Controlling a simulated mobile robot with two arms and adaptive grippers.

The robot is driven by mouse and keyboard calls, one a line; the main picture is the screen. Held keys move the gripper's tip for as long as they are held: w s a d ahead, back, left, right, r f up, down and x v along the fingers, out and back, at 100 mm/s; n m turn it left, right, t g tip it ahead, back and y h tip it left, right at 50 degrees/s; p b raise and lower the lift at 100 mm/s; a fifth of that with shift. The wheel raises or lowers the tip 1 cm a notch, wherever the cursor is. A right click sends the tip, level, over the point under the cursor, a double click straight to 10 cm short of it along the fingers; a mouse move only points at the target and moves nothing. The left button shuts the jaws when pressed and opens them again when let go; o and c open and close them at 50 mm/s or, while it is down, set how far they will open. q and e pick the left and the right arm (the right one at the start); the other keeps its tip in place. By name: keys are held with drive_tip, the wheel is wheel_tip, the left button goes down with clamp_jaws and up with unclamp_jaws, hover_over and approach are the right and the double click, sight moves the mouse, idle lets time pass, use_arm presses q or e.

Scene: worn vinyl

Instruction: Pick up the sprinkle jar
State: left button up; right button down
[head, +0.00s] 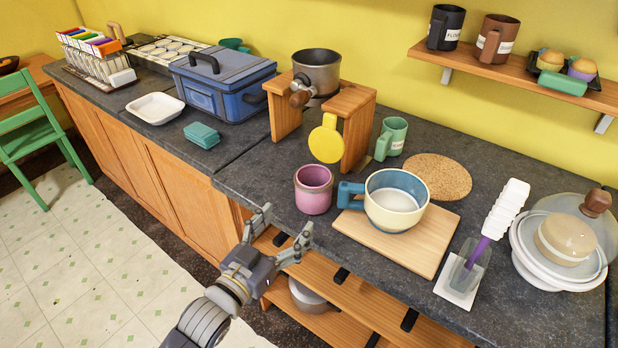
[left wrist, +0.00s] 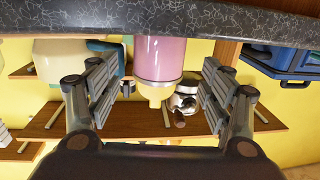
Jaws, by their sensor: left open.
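A small pink cylindrical jar (head: 313,192) stands upright near the front edge of the counter; it looks like the sprinkle jar, though I can read no label. Its inside is darker pink and its contents are unclear. My left gripper (head: 285,223) is open and empty, in front of the counter edge, below and left of the jar in the head view. In the left wrist view, which is upside down, the pink jar (left wrist: 160,58) appears centred between the open fingers (left wrist: 160,88), beyond them and not touched. My right gripper is not in view.
A cream-and-blue mug (head: 395,203) on a wooden board (head: 425,252) stands close right of the jar. A wooden stand (head: 357,105) with a metal pot (head: 317,70) and yellow disc (head: 326,141) is behind. The counter left of the jar (head: 250,180) is clear.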

sight(304, 198)
use_arm(q)
drive_tip(key=w, duration=0.1)
drive_tip(key=w+d+r, duration=0.1)
drive_tip(key=w+d, duration=0.1)
drive_tip(key=shift+w+d+r+p, duration=0.15)
drive_tip(key=shift+w+r+p, duration=0.1)
drive_tip(key=shift+w+p, duration=0.15)
drive_tip(key=shift+w+d, duration=0.2)
drive_tip(key=shift+w, duration=0.05)
drive_tip(key=shift+w+d, duration=0.2)
drive_tip(key=shift+w, duration=0.25)
drive_tip(key=shift+p+x, duration=0.65)
drive_tip(key=shift+x, duration=1.6)
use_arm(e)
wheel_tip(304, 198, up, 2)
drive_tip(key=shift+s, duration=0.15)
use_arm(q)
drive_tip(key=shift+c, duration=0.3)
